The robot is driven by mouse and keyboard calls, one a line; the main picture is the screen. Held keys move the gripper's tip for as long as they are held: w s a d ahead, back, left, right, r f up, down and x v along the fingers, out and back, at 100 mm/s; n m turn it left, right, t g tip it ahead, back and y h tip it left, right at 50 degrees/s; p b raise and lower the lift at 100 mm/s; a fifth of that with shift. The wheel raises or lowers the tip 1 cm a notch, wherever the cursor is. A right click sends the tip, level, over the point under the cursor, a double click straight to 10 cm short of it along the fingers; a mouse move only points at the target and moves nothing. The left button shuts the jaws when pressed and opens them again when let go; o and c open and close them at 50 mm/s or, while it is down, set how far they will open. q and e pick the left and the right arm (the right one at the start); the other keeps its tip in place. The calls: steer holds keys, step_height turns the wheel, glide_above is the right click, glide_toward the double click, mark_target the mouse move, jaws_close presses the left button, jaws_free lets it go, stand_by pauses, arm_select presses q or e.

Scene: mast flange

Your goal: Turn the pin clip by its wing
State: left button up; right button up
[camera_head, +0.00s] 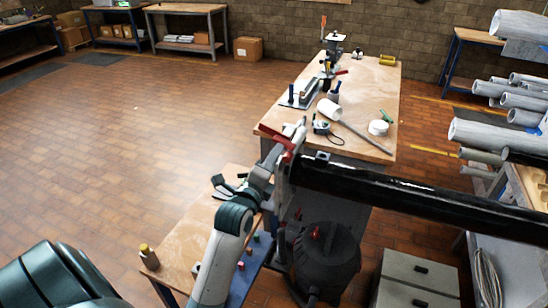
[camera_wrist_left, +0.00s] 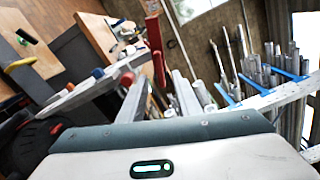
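A red part (camera_head: 276,138), which looks like the pin clip's wing, stands by the flange end (camera_head: 284,180) of a black mast (camera_head: 400,192) in the head view. My left gripper (camera_head: 290,134) is right at this red part. In the left wrist view the red part (camera_wrist_left: 155,45) runs down toward the space between the fingers of my left gripper (camera_wrist_left: 156,88). The fingers look apart, with a gap around its lower end. I cannot tell whether either finger touches it. The clip's pin is hidden. My right gripper is not in view.
A wooden workbench (camera_head: 360,90) with tools, a white cup (camera_head: 330,109) and a roll (camera_head: 378,127) stands behind the mast. A black vacuum-like drum (camera_head: 325,260) and a grey cabinet (camera_head: 418,280) stand below it. Pipe racks (camera_head: 500,135) line the right; floor at left is clear.

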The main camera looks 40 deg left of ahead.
mark_target(283, 143)
arm_select(q)
steer(key=shift+w, duration=0.15)
steer(key=shift+b+x, duration=1.6)
steer(key=shift+x, duration=1.75)
steer(key=shift+f, duration=0.1)
jaws_close()
